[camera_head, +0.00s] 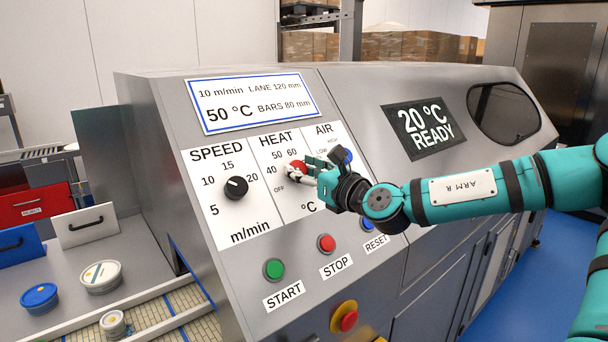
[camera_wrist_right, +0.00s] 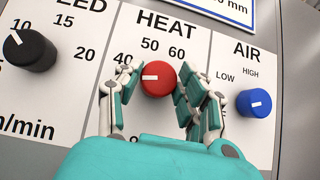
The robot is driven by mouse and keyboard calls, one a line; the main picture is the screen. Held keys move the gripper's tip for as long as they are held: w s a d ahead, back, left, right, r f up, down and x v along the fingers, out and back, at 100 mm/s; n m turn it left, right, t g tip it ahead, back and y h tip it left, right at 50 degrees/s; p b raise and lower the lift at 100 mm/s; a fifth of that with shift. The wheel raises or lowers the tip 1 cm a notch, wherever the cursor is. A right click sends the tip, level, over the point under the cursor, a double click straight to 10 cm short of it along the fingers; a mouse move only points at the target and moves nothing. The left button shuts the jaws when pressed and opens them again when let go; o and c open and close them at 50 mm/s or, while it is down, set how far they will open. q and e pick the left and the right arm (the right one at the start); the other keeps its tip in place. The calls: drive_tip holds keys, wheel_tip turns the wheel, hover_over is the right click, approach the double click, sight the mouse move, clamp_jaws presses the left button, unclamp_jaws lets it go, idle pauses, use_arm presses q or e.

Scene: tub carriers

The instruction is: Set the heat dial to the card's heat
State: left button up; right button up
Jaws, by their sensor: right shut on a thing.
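The red heat dial (camera_head: 297,166) is on the machine's sloped front panel, under the word HEAT. It shows clearly in the right wrist view (camera_wrist_right: 158,80), its white mark pointing left, below the 50. The card (camera_head: 255,101) above the dials reads 10 m/min, lane 120 mm, 50 °C, bars 80 mm. My right gripper (camera_head: 303,168) is shut on the heat dial, a finger on each side of it in the right wrist view (camera_wrist_right: 161,75). My left gripper is out of view.
The black speed dial (camera_head: 236,188) is left of the heat dial, its mark toward 10. The blue air dial (camera_wrist_right: 254,103) is close on the right. A display (camera_head: 422,128) reads 20 °C READY. Start (camera_head: 274,269) and stop (camera_head: 326,243) buttons sit below.

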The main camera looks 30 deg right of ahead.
drive_tip(key=m+h+b, duration=0.2)
drive_tip(key=m, duration=0.1)
drive_tip(key=shift+a+f+h, duration=0.2)
drive_tip(key=shift+h, duration=0.2)
drive_tip(key=m+h+b, duration=0.1)
drive_tip(key=m, duration=0.1)
drive_tip(key=shift+m+g+h, duration=0.4)
drive_tip(key=m, duration=0.1)
drive_tip(key=m+h+b, duration=0.1)
drive_tip(key=shift+a+r+m+g+h, duration=0.1)
drive_tip(key=shift+r+m+g+h, duration=0.05)
drive_tip(key=shift+m+g+h, duration=0.2)
drive_tip(key=shift+w+r+m+g+h+b, duration=0.15)
drive_tip(key=shift+m+g+h+b, duration=0.3)
drive_tip(key=shift+m, duration=0.7)
drive_tip(key=shift+a+r+m+g+h, duration=0.1)
drive_tip(key=shift+m+g+h, duration=0.55)
drive_tip(key=shift+m, duration=0.45)
drive_tip(key=shift+r+m+g+h+p, duration=0.1)
drive_tip(key=shift+m+g+h+p, duration=0.3)
drive_tip(key=shift+m+g, duration=0.5)
drive_tip(key=m, duration=0.1)
drive_tip(key=m+g+p, duration=0.1)
drive_tip(key=shift+a+r+m+g+h, duration=0.1)
drive_tip(key=shift+m+g+h, duration=0.15)
drive_tip(key=shift+m, duration=0.15)
drive_tip(key=shift+w+m+g+p, duration=0.15)
drive_tip(key=shift+m+g+p, duration=0.75)
drive_tip(key=shift+m, duration=0.3)
